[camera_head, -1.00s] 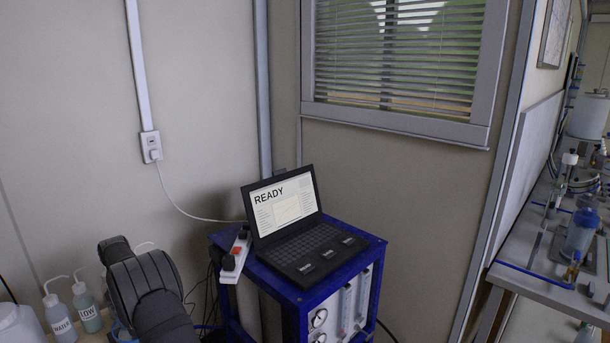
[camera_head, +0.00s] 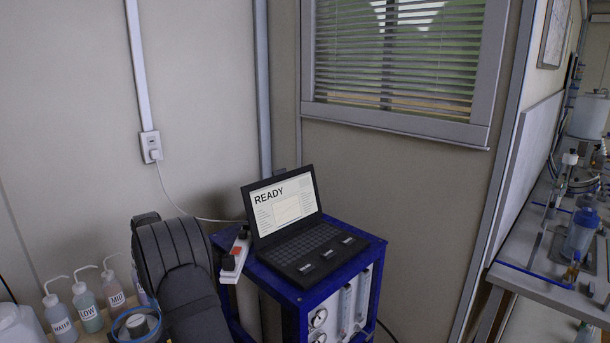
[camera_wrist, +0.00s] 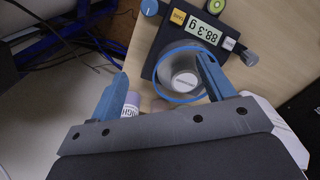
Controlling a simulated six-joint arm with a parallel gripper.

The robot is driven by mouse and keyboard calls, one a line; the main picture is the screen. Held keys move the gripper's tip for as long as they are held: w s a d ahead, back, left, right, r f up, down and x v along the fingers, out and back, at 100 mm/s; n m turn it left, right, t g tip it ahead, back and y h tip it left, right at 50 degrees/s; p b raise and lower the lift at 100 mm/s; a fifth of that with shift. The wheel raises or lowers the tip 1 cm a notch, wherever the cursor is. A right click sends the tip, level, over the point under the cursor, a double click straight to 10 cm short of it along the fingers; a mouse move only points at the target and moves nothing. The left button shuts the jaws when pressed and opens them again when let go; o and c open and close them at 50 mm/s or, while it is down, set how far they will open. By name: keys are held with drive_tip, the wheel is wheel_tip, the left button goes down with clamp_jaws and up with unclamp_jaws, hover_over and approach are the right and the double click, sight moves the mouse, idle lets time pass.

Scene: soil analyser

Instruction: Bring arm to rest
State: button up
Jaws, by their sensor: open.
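My gripper (camera_wrist: 162,68) shows in the wrist view with its two blue fingers spread apart and nothing held between them. Below it is a scale (camera_wrist: 150,70) reading 88.3 g. A blue ring (camera_wrist: 160,90) on the scale surrounds a pale round object (camera_wrist: 185,82). A bottle (camera_wrist: 130,104), its label partly reading "HIGH", stands beside the left finger. In the head view my dark arm (camera_head: 185,275) is raised at the lower centre-left, and my fingers are hidden.
Squeeze bottles labelled WATER (camera_head: 62,325), LOW (camera_head: 88,312) and MID (camera_head: 114,292) stand left of my arm.

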drive_tip(key=s+d+f, duration=0.2)
drive_tip(key=s, duration=0.7)
drive_tip(key=s+d+f, duration=0.2)
drive_tip(key=s+d, duration=0.1)
drive_tip(key=s, duration=0.7)
drive_tip(key=s+d+f, duration=0.2)
drive_tip(key=s, duration=0.8)
drive_tip(key=shift+d+f+n, duration=0.3)
drive_tip(key=shift+d+n, duration=0.05)
drive_tip(key=shift+n, duration=0.05)
drive_tip(key=w+a+r, duration=0.2)
drive_tip(key=w, duration=0.6)
drive_tip(key=w+a+r, duration=0.2)
drive_tip(key=w+a, duration=0.1)
drive_tip(key=w, duration=0.6)
drive_tip(key=shift+r, duration=0.4)
